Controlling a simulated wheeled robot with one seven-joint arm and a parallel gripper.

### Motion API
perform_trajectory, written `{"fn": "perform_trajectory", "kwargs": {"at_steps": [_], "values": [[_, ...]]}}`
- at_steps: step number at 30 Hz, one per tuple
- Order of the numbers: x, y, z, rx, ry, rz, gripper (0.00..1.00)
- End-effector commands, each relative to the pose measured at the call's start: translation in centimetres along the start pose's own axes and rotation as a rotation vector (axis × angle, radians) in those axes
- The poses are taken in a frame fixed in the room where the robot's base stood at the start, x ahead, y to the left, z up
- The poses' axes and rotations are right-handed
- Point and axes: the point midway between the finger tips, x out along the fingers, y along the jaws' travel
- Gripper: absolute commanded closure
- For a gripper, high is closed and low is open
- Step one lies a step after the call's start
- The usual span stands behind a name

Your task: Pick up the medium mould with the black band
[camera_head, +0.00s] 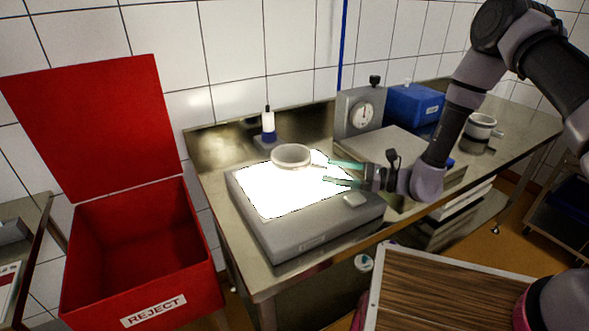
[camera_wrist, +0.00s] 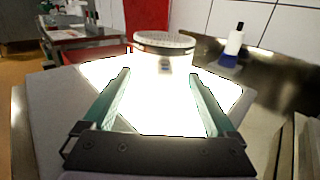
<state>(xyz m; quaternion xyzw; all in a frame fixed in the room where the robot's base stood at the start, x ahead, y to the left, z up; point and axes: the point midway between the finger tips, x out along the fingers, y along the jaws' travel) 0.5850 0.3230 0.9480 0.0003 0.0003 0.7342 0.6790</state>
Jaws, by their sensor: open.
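A pale round mould (camera_head: 291,156) sits on the glowing white panel of the light box (camera_head: 310,225), near its back edge. In the wrist view the mould (camera_wrist: 164,42) stands ahead of the fingers, with a dark line round its upper part and a small mark on its side. Glare washes out its lower part. I cannot tell whether the line is the black band. My gripper (camera_head: 328,171) has teal fingers, open and empty, over the panel to the right of the mould. In the wrist view the mould lies beyond the gap of my gripper (camera_wrist: 158,77), apart from both fingertips.
A white bottle with a blue lower part (camera_head: 268,125) stands behind the light box. A dial gauge (camera_head: 361,115), a blue box (camera_head: 416,104) and another round pale item (camera_head: 482,127) stand to the right. A red REJECT bin (camera_head: 140,255) is at left.

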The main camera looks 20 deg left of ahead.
Motion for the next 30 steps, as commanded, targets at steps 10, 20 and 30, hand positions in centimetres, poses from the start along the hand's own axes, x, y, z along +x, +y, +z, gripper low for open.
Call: {"fn": "perform_trajectory", "kwargs": {"at_steps": [10,20,30], "values": [[4.6,-0.6,0.1,-0.002,0.0,0.004,0.09],[4.9,-0.7,0.1,-0.001,0.0,0.001,0.28],[4.9,-0.7,0.1,-0.001,-0.001,0.001,1.0]]}}
